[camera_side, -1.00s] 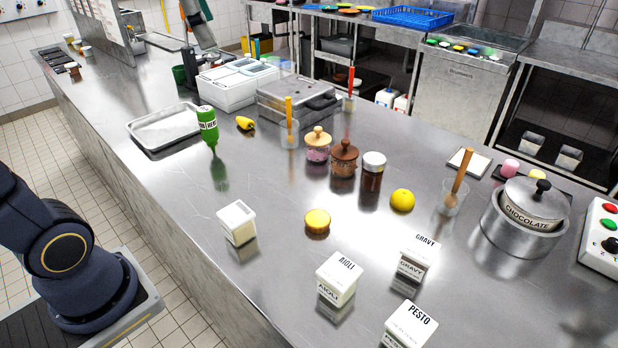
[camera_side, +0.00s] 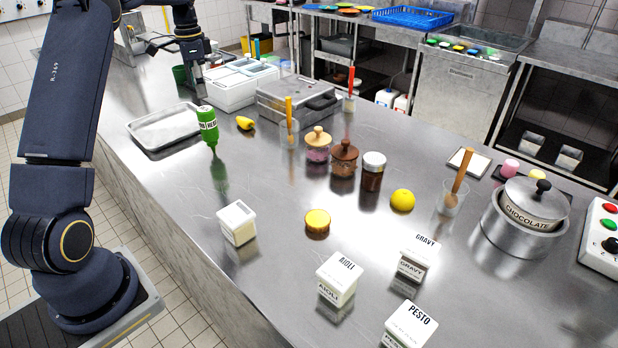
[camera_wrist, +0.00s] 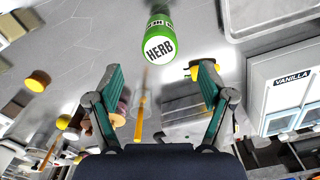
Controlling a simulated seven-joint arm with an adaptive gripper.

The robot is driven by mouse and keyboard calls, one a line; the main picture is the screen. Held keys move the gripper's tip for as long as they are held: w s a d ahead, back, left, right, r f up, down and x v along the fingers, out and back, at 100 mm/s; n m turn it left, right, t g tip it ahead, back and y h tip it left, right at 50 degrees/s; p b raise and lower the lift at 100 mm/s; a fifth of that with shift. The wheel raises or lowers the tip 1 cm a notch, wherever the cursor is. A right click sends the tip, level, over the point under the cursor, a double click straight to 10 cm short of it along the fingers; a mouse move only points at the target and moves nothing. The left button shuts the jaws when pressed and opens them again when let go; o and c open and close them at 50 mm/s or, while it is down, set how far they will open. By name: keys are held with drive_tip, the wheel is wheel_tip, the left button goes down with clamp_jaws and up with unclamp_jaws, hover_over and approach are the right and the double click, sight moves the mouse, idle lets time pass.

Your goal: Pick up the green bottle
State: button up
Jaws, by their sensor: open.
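The green bottle (camera_side: 208,126) is on the counter with its narrow nozzle pointing down, right of the metal tray in the side view. In the wrist view the green bottle (camera_wrist: 158,40) shows its HERB label at top centre, just beyond the fingertips. My gripper (camera_wrist: 160,68) is open and empty, its teal fingers spread wide to either side of the line to the bottle. In the side view my gripper (camera_side: 199,84) hangs behind and above the bottle, apart from it. Its fingertips are small and hard to make out there.
The metal tray (camera_side: 160,134) lies left of the bottle, with a white container box (camera_side: 235,88) behind. Jars (camera_side: 343,158) and a white tub (camera_side: 237,224) stand further right and forward. Counter in front of the bottle is clear.

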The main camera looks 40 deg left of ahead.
sight(207, 119)
wheel_tip(207, 119, down, 10)
drive_tip(key=shift+f, duration=0.1)
idle(0.4)
drive_tip(key=shift+c, duration=0.2)
drive_tip(key=c, duration=0.9)
